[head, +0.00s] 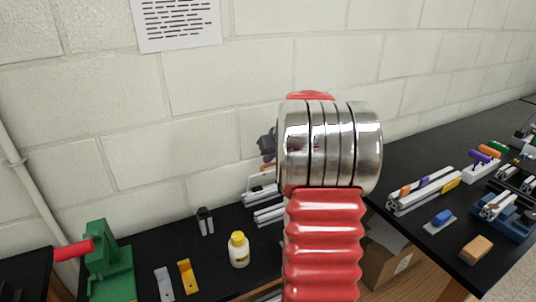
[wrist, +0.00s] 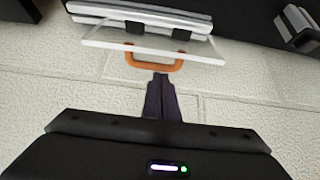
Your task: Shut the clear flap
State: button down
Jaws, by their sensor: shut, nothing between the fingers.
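The clear flap (wrist: 112,38) is a see-through panel in the wrist view, joined by two black hinges (wrist: 134,27) to a silver extrusion bar (wrist: 185,14). It appears raised from the bar; its exact angle is unclear. An orange handle (wrist: 154,65) sits on its edge. My gripper (wrist: 161,76) is shut and empty, its dark fingertips right beside the handle; I cannot tell whether they touch.
A white bottle with a yellow cap (head: 238,250), a green clamp (head: 108,262) with a red handle, and metal and yellow plates (head: 187,276) stand left on the black bench. A block wall is close behind. A second bench (head: 440,245) at right holds several parts.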

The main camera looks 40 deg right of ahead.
aim_at(273, 170)
jog(key=shift+s+a+f, duration=0.2)
jog(key=shift+s+f, duration=0.05)
jog(key=shift+s, duration=0.35)
jog(key=shift+s+a+f, duration=0.15)
jog(key=shift+s+f, duration=0.05)
jog(key=shift+s, duration=0.4)
jog(key=shift+a, duration=0.15)
jog(key=shift+s, duration=0.2)
